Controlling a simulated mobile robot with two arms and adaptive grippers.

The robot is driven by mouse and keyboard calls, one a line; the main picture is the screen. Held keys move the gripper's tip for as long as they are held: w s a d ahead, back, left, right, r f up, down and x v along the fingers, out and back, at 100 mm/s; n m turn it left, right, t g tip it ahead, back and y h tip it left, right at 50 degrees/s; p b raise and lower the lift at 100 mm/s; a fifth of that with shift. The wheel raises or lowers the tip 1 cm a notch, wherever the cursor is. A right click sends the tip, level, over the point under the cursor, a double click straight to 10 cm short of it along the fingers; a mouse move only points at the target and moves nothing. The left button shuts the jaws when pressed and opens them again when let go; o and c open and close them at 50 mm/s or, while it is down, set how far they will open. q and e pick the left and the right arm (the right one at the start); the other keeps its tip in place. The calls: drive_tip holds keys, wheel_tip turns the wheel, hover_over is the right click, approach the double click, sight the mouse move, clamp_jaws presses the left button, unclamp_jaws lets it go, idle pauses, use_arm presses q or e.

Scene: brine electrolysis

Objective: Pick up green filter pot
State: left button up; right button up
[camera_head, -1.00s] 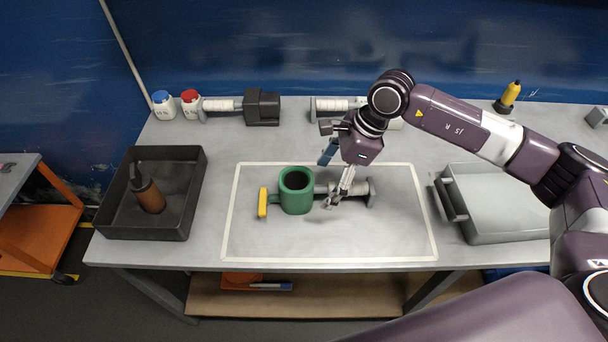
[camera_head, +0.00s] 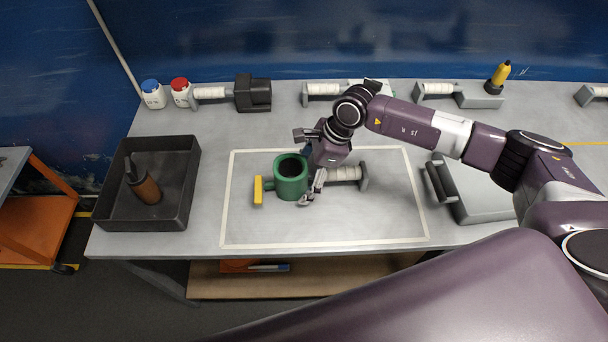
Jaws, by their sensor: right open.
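The green filter pot (camera_head: 291,180) stands upright inside the white taped rectangle on the grey table. It has a dark open top and a yellow handle end (camera_head: 258,191) on its left. My right gripper (camera_head: 309,192) is open, close at the pot's right side, with its fingers pointing down. I cannot tell whether a finger touches the pot. A white ribbed roller piece (camera_head: 345,174) with a dark end lies just behind and right of the gripper, partly hidden by it. My left gripper does not show.
A black tray (camera_head: 117,207) with a brown-handled tool (camera_head: 146,188) stands at the left. Blue-capped (camera_head: 153,94) and red-capped bottles (camera_head: 181,92) and several roller units line the back. The taped area's front is clear.

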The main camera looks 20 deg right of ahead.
drive_tip(key=c, duration=1.4)
drive_tip(key=shift+c, duration=0.9)
drive_tip(key=shift+r, duration=0.1)
